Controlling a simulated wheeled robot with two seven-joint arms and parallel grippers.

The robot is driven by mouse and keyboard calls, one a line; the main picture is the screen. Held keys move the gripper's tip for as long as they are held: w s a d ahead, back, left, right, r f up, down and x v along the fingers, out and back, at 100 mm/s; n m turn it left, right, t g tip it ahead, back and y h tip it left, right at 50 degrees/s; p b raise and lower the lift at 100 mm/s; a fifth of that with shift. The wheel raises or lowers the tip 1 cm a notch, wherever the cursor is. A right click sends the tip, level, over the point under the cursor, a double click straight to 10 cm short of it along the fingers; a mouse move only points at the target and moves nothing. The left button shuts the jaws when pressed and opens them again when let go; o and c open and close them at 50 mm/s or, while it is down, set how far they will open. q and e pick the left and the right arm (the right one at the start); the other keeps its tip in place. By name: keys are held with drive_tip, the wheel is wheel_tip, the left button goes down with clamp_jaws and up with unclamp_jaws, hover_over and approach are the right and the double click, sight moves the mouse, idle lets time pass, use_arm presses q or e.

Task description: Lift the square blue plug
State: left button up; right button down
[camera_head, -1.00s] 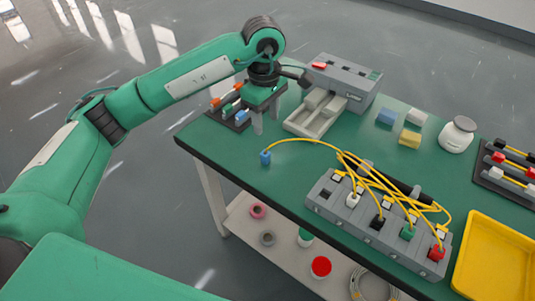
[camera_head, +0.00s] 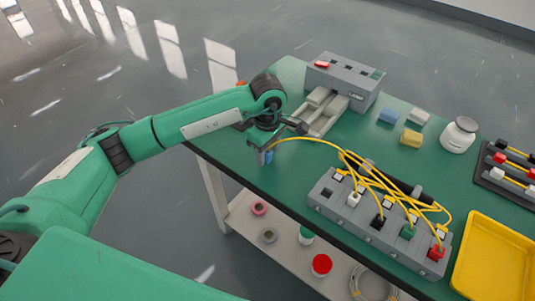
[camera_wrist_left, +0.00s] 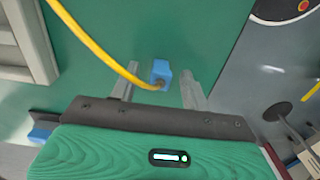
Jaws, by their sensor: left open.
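The square blue plug (camera_wrist_left: 161,73) lies on the green table near its edge, at the end of a yellow cable (camera_wrist_left: 100,45). In the head view the plug (camera_head: 269,157) is small and partly hidden by my gripper. My left gripper (camera_head: 264,154) is open and low over the table at the plug. In the left wrist view my open gripper (camera_wrist_left: 160,88) has a finger on each side of the plug, with gaps between. I cannot tell the exact height of the fingertips. My right gripper is not in view.
A grey socket block (camera_head: 325,203) with several coloured plugs and tangled yellow cables stands to the right. A grey machine (camera_head: 344,80) stands behind. Blue (camera_head: 388,117) and yellow (camera_head: 411,138) blocks, a white jar (camera_head: 458,135) and a yellow tray (camera_head: 497,262) are further right.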

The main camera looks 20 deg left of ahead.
use_arm(q)
drive_tip(key=shift+f, duration=0.4)
drive_tip(key=shift+c, duration=0.2)
clamp_jaws()
drive_tip(key=shift+r, duration=0.15)
